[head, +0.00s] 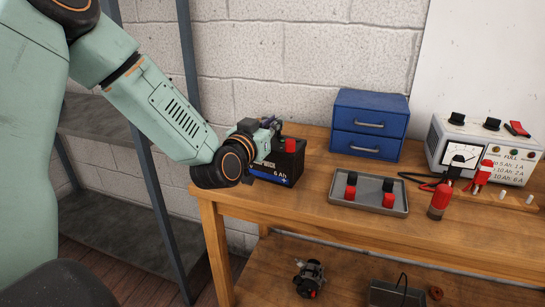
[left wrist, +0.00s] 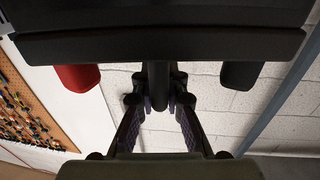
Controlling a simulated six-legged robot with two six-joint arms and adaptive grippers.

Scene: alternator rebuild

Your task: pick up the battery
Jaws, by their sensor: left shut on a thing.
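The battery (head: 288,166) is a black box marked "6 Ah" with a red terminal cap, at the left end of the wooden bench. My left gripper (head: 270,124) is at its top, reaching in from the left. In the left wrist view, my left gripper (left wrist: 160,98) is shut on a dark upright part of the battery (left wrist: 160,45), between its red cap and black cap. My arm hides the battery's left side. I cannot tell whether its base touches the bench. My right gripper is not in view.
A blue drawer box (head: 368,121) stands behind the battery on the bench (head: 330,222). A grey tray (head: 398,205) with red and black caps lies to the right. A charger (head: 468,154), red bottle (head: 440,200) and cables are farther right. A metal shelf is at left.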

